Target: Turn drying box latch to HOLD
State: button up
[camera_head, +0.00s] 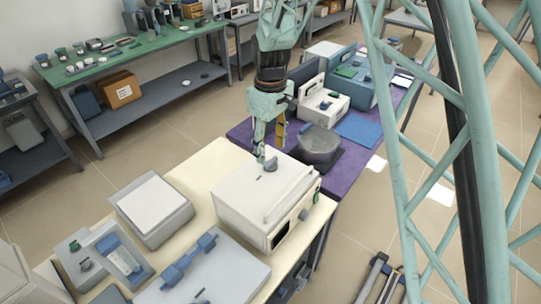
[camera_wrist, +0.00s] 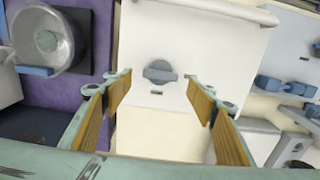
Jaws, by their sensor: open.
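A white box (camera_head: 262,195) stands on the cream table in the head view, with a grey rotary latch (camera_head: 271,165) on its top. In the wrist view the latch (camera_wrist: 160,72) is a round knob with a bar lying roughly left to right. A small dark mark (camera_wrist: 157,93) lies just below it; no lettering is readable. My gripper (camera_head: 267,145) points down over the box's far end. In the wrist view its yellow-padded fingers (camera_wrist: 160,92) are spread wide and empty, with the latch between and slightly beyond their tips. I cannot tell the exact height gap.
A bar handle (camera_head: 290,195) runs along the box top. A round grey vessel (camera_head: 318,145) stands close behind on the purple mat (camera_head: 243,130). A grey flat-topped device (camera_head: 152,205) and a blue-handled grey unit (camera_head: 205,270) stand on the near table.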

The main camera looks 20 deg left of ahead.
aim_at(272, 162)
notch_tip(272, 162, up, 8)
jog(key=shift+f, duration=0.2)
dwell(0.8)
jog(key=shift+d, duration=0.1)
jog(key=s+d+r+m+b, duration=0.1)
jog(key=s+d+r+m, duration=0.1)
jog(key=s+d+r, duration=0.55)
jog(key=s+d+r+m, duration=0.3)
jog(key=s+d+r, duration=0.1)
jog(key=d, duration=0.7)
jog(key=s+d+r+m+b, duration=0.1)
jog(key=s+d+r+m, duration=0.1)
jog(key=s+d+r, duration=0.55)
jog(key=s+d+m+t, duration=0.2)
jog(key=s+d+m, duration=0.1)
jog(key=s+d, duration=0.4)
jog(key=s+d+m+t+b, duration=0.1)
jog(key=s+d+m+t, duration=0.1)
jog(key=s+d, duration=0.6)
jog(key=shift+s+r+m, duration=0.4)
jog(key=shift+s+m, duration=0.5)
jog(key=shift+s, duration=2.05)
